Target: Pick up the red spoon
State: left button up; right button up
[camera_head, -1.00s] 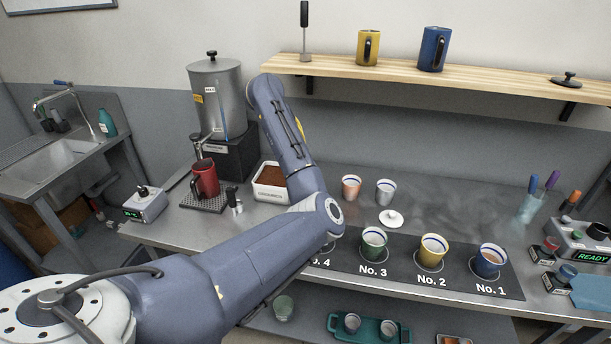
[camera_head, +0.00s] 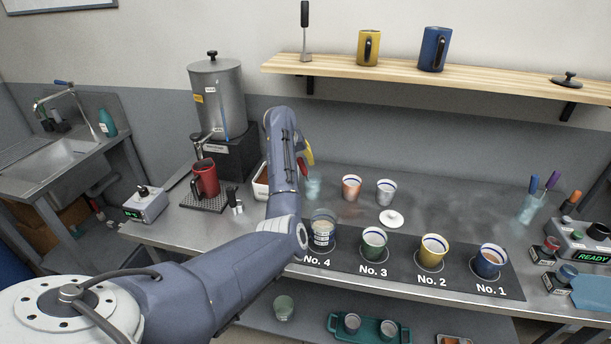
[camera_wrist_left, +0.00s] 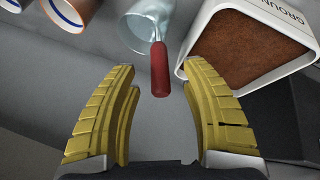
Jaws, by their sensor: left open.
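The red spoon (camera_wrist_left: 159,72) shows in the left wrist view, its red handle leaning out over the rim of a clear glass (camera_wrist_left: 140,32) towards my gripper. My left gripper (camera_wrist_left: 160,67) is open and empty, with its yellow fingers on either side of the handle's end and gaps on both sides. In the head view my left gripper (camera_head: 307,153) is partly hidden behind my arm. A sliver of red handle (camera_head: 303,169) shows just below it, above the glass (camera_head: 314,188). The spoon's lower end is not clear. My right gripper is not in view.
A white box of brown grounds (camera_wrist_left: 243,46) stands close beside the glass. A copper cup (camera_head: 351,187) and a silver cup (camera_head: 385,191) stand to its right. Numbered cups stand on a dark mat (camera_head: 400,258) in front. A red mug (camera_head: 205,180) is at left.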

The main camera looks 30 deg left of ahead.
aim_at(307, 177)
pick_arm(q)
jog(key=shift+x, duration=1.45)
jog(key=shift+o, duration=0.3)
grip_shut()
